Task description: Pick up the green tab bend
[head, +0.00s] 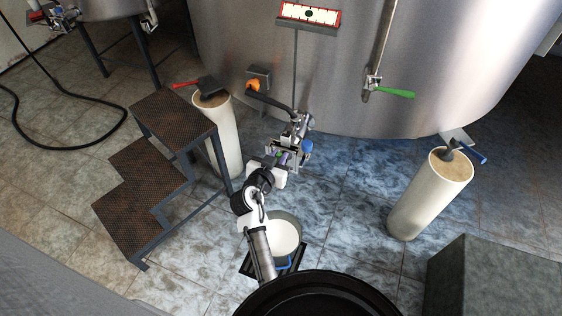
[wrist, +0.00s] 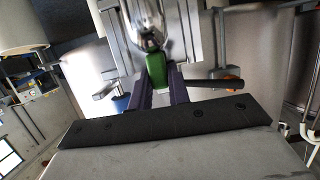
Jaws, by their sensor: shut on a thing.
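My gripper (head: 284,158) is in front of the tank, near the metal fittings of its outlet. In the wrist view its two dark purple fingers (wrist: 162,88) are closed around a green tab (wrist: 157,70). The tab joins a shiny curved metal piece (wrist: 148,28), the green tab bend, just beyond the fingers. In the head view the bend is small and mostly hidden by my gripper and the fittings. I cannot tell whether the bend touches the outlet fittings (head: 300,124).
The big steel tank (head: 340,60) stands behind. A blue-handled part (head: 306,146) is close to my gripper's right. A white bucket (head: 284,236) stands below my arm. Brown steps (head: 150,160) are left; pale pillars (head: 222,135) (head: 425,200) stand either side. A green-handled valve (head: 395,92) hangs right.

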